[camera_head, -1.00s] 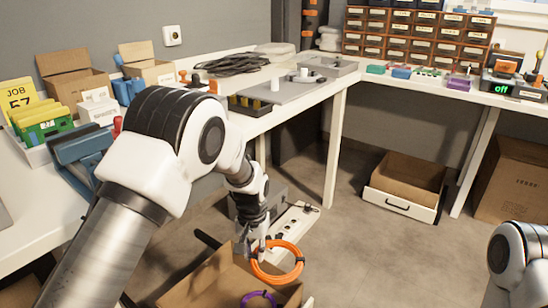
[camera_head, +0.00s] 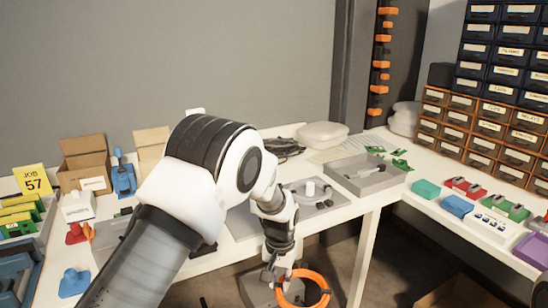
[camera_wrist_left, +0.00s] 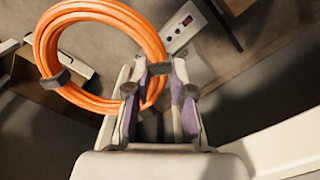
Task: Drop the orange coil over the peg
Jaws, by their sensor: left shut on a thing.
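The orange coil (camera_head: 324,299) hangs from my left gripper (camera_head: 281,274), low in front of the bench edge in the head view. In the left wrist view the same coil (camera_wrist_left: 45,45) has dark ties, and the left gripper (camera_wrist_left: 160,78) is shut on its rim. The coil's lower part is cut off in the head view. A short white peg (camera_head: 310,188) stands upright on a grey plate (camera_head: 325,204) on the bench, beyond and above the gripper. My left arm hides part of the bench there. My right gripper is out of view.
A grey tray (camera_head: 363,183) with small parts stands right of the peg. Cartons (camera_head: 88,160) and a blue clamp-like item (camera_head: 124,178) are at left. The bench edge lies between coil and peg.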

